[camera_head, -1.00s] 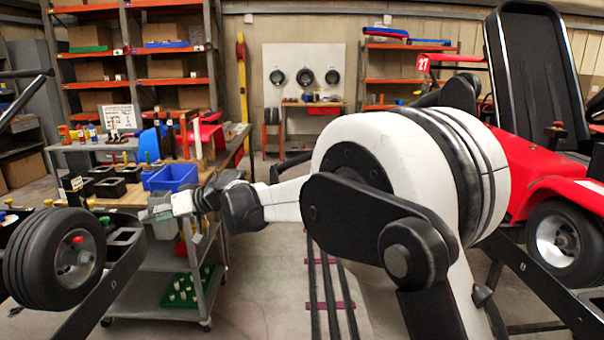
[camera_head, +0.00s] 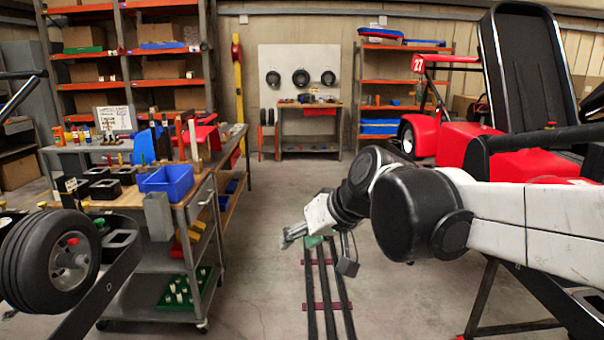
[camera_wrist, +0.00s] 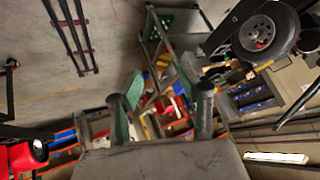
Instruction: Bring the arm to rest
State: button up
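My arm reaches in from the right in the head view, bent, with dark rounded joints. It ends in my gripper (camera_head: 300,238), which hangs over the floor beside the cart, near the dark rails. In the wrist view my gripper (camera_wrist: 166,95) shows two separated fingers with green pads. I see nothing held between them; the cart and shelves behind are tilted and far off.
The tool cart (camera_head: 165,318) with a blue bin (camera_head: 167,181) stands to the left. A wheel (camera_head: 52,262) on a stand is at the lower left. A red kart (camera_head: 462,142) stands at the right, behind my arm. Floor between cart and kart is open, with dark rails (camera_head: 322,285).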

jog(key=s+d+f+m+h, duration=0.2)
jog(key=s+d+f+h, duration=0.1)
jog(key=s+d, duration=0.6)
jog(key=s+d+f+m+t+h, duration=0.1)
jog(key=s+d+f+m+h, duration=0.1)
jog(key=s+d+f, duration=0.4)
jog(key=s+d+h, duration=0.1)
jog(key=s+d, duration=0.2)
jog(key=d, duration=0.2)
jog(key=shift+d+f, duration=0.15)
jog(key=shift+f, duration=0.05)
